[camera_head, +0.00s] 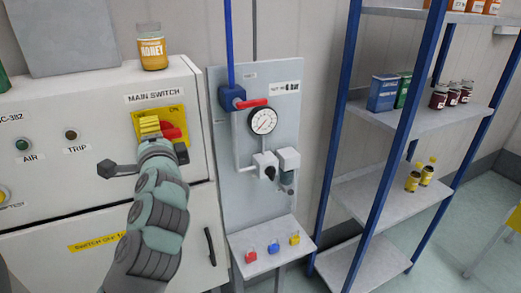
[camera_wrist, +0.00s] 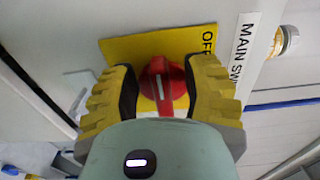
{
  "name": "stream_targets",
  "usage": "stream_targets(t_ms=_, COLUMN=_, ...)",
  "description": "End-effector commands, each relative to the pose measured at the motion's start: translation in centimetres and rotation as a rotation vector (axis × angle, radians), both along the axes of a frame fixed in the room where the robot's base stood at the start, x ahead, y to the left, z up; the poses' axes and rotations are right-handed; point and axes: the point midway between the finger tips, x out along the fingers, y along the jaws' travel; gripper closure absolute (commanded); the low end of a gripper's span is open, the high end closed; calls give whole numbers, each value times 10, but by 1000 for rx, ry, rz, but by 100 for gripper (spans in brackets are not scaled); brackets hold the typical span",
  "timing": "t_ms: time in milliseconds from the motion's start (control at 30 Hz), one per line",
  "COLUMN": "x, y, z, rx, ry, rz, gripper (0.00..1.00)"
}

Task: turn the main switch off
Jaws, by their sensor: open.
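The main switch is a red rotary handle (camera_head: 171,133) on a yellow plate (camera_head: 177,114) on the white cabinet front. The "MAIN SWITCH" label is above it, and "ON" shows at the plate's upper right. In the wrist view the red handle (camera_wrist: 160,80) lies between my yellow fingers, its white mark along its length; "OFF" is readable on the yellow plate (camera_wrist: 126,48). The handle's lower end is partly hidden by my gripper. My gripper (camera_head: 150,126) is open, with a finger on each side of the handle. I cannot tell whether either finger touches it.
A honey jar (camera_head: 152,50) stands on the cabinet top. To the right, a grey panel (camera_head: 283,90) carries a gauge and a red lever, above a small shelf (camera_head: 285,259) with coloured padlocks. A blue-framed rack (camera_head: 366,185) stands farther right. A black handle (camera_head: 117,170) is left of my wrist.

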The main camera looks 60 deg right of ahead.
Motion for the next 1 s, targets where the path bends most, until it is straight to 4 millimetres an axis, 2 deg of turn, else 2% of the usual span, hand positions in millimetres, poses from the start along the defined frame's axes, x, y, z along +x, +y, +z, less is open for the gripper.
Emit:
stream_targets(t_ms=367, x=0, y=0, z=6, rx=63, ry=-36, rz=-2, gripper=54)
stream_targets(t_ms=1000, x=-4, y=-5, z=21, rx=600, ry=-368, rz=-7, gripper=54)
